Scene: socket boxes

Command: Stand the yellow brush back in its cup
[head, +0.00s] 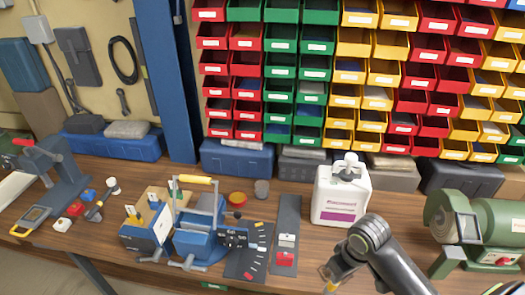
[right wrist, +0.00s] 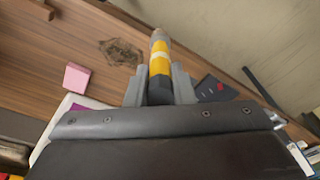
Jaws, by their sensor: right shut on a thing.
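My right gripper (head: 335,279) is low in the head view, over the front edge of the bench. In the right wrist view, its jaws (right wrist: 160,84) are shut on a yellow thing with a pale band and a grey end, which I take to be the yellow brush (right wrist: 160,62). In the head view only a small yellow bit of the brush (head: 331,287) shows below the gripper. My left gripper is not in view.
A blue device with a yellow handle (head: 197,233) and a dark strip (head: 286,225) lie left of the gripper. A green grinder (head: 478,228) is at right. Stacked bins line the back.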

